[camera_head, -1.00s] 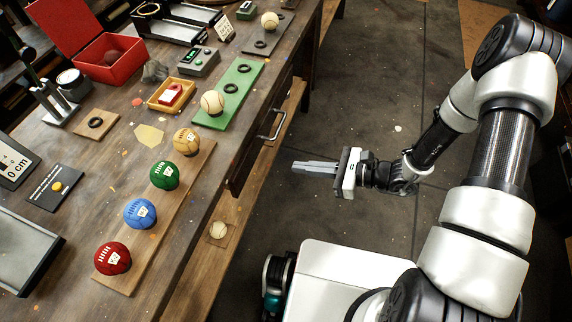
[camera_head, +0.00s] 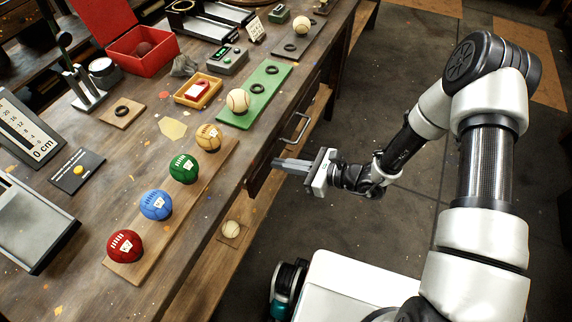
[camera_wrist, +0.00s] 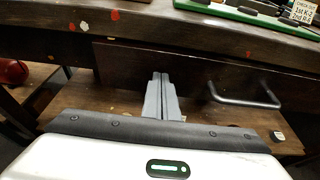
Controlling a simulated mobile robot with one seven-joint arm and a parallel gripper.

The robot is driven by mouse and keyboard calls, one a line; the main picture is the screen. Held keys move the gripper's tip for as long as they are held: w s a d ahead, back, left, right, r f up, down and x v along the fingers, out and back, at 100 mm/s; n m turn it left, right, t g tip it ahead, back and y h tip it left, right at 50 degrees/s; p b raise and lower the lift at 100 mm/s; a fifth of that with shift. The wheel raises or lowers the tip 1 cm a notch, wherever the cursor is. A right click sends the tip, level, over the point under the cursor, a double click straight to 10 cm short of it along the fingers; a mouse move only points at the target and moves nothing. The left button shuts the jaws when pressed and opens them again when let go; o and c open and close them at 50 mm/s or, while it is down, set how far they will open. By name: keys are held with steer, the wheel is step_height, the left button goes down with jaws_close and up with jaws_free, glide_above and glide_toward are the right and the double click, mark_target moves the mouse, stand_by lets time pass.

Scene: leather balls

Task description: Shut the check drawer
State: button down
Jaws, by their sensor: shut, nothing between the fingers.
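The check drawer (camera_head: 262,172) is a dark wooden front under the near edge of the workbench, with a curved metal handle (camera_head: 298,128). In the head view its front seems to stand out slightly from the bench; how far is hard to tell. In the wrist view the drawer front (camera_wrist: 195,72) fills the middle, with the handle (camera_wrist: 245,96) to the right of my fingers. My gripper (camera_head: 276,163) is shut and empty, its fingertips at the left part of the drawer front, below the handle in the head view. The fingertips (camera_wrist: 161,78) also show in the wrist view. Whether they touch the wood is unclear.
The workbench top (camera_head: 135,165) holds red, blue, green and tan balls on a wooden strip and a white ball (camera_head: 237,101) on a green board. A lower shelf (camera_head: 212,262) with a ball (camera_head: 231,229) runs beneath.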

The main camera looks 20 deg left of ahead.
mark_target(270, 158)
steer(key=shift+a, duration=0.1)
steer(key=a, duration=0.3)
steer(key=shift+w+a+b, duration=0.1)
steer(key=shift+a+b, duration=0.25)
steer(key=shift+b, duration=0.05)
steer(key=shift+a+r, duration=0.15)
steer(key=shift+a, duration=0.25)
steer(key=f+p+v, duration=0.1)
steer(key=v, duration=1.3)
steer(key=shift+d+f+p, duration=0.15)
steer(key=shift+d+p, duration=0.15)
steer(key=shift+d, duration=0.1)
